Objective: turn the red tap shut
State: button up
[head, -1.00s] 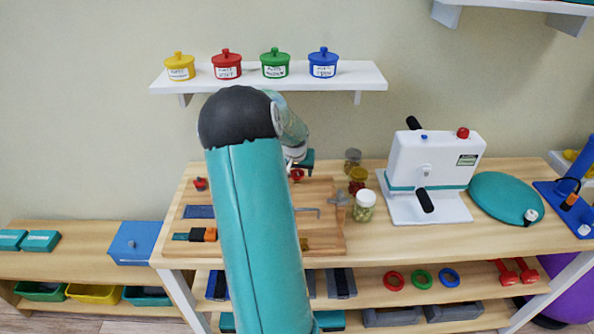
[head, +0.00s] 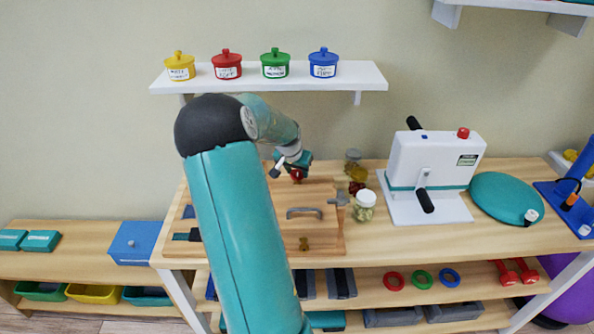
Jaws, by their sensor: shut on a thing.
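The red tap (head: 297,175) shows as a small red patch at the back of a wooden board (head: 327,240) on the bench. My gripper (head: 296,167) is at the tap, shut on it from above. The fingers are small in the picture and partly cover the tap, so how far its handle is turned cannot be told. My arm crosses the front of the board and hides its left part.
On the board are a grey handle (head: 304,212) and a brass fitting (head: 304,244). Small jars stand close to its right, including a white-lidded jar (head: 365,205). A white crank machine (head: 428,165) stands further right. A shelf (head: 270,78) with several pots hangs above.

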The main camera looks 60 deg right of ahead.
jog(key=o, duration=1)
jog(key=v, duration=1.3)
jog(key=shift+r, duration=0.4)
jog(key=shift+a, duration=0.1)
